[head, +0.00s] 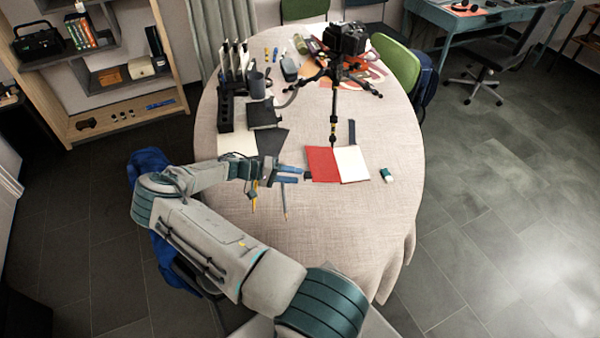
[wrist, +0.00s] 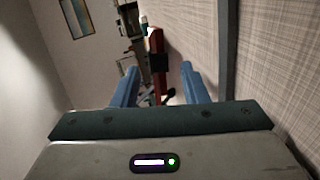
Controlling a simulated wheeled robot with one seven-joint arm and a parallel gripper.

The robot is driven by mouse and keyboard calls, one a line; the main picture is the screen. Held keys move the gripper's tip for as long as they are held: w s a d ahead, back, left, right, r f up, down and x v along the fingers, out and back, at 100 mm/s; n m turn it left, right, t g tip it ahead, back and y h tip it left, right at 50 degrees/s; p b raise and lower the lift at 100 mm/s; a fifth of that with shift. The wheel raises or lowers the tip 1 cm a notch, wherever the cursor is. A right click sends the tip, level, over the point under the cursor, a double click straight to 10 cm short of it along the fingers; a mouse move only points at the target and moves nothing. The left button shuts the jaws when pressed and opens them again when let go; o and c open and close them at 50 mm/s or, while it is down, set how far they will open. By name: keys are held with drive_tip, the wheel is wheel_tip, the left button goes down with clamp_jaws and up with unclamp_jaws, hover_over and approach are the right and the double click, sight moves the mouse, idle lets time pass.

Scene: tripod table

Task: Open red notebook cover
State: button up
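The red notebook lies on the table in the head view, with its red cover (head: 322,164) on the left and a white page side (head: 351,164) on the right. It looks spread open; I cannot tell whether the cover lies fully flat. A small dark patch sits at the cover's left edge. My gripper (head: 299,175) is just left of that edge, its blue fingers apart and pointing at it. In the wrist view my gripper (wrist: 159,68) is open, and a red strip (wrist: 156,42), apparently the cover, shows beyond the gap with a black patch on it. I see no contact.
A black tripod (head: 333,110) stands just behind the notebook. A green-and-white eraser (head: 387,175) lies to its right. Pencils (head: 285,203) lie below my gripper, and a black organizer (head: 226,108) stands at back left. The table front (head: 330,240) is clear.

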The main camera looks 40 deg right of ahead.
drive_tip(key=shift+p+x, duration=0.3)
drive_tip(key=shift+x, duration=1.15)
